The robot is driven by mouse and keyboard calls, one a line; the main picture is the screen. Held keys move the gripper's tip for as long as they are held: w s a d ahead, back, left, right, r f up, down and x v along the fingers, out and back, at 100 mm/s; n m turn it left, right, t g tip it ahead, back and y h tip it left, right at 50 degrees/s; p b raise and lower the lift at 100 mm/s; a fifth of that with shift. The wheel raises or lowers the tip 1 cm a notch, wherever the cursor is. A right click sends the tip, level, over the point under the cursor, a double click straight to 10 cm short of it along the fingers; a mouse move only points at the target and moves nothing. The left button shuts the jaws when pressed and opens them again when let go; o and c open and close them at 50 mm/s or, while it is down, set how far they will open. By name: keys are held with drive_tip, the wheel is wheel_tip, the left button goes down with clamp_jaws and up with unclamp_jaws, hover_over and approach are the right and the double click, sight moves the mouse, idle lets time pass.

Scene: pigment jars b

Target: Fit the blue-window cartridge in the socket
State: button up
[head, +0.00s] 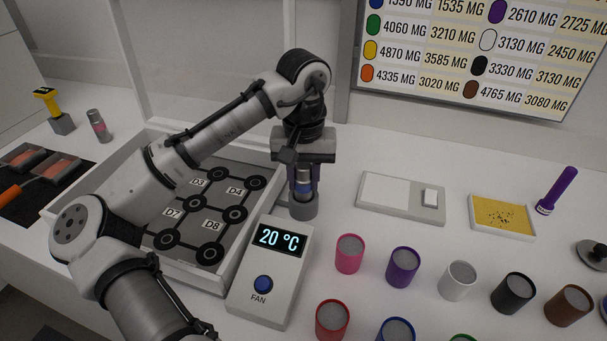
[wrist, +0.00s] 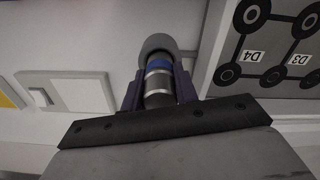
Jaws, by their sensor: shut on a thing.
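The blue-window cartridge (head: 304,183) is a grey metal cylinder with a blue band. It stands roughly upright between the fingers of my gripper (head: 303,190), which is shut on it. In the wrist view the cartridge (wrist: 159,82) shows its blue band near its far end, with my gripper (wrist: 158,95) on both sides. The socket (head: 303,208) is a grey round cup right below the cartridge, and it also shows in the wrist view (wrist: 157,44). The cartridge's lower end is at the socket's mouth; I cannot tell how deep it sits.
A fan box (head: 270,275) reading 20 °C stands just in front of the socket. A walled tray (head: 215,275) with labelled round holders is at the left. Another cartridge with a pink band (head: 99,127) stands at the far left. Several pigment jars (head: 402,267) stand at the front right.

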drive_tip(key=shift+f, duration=0.6)
drive_tip(key=o, duration=1.1)
drive_tip(key=shift+c, duration=0.2)
drive_tip(key=shift+r, duration=0.1)
wheel_tip(320, 180, up, 14)
drive_tip(key=shift+f+b, duration=0.2)
drive_tip(key=shift+b, duration=0.2)
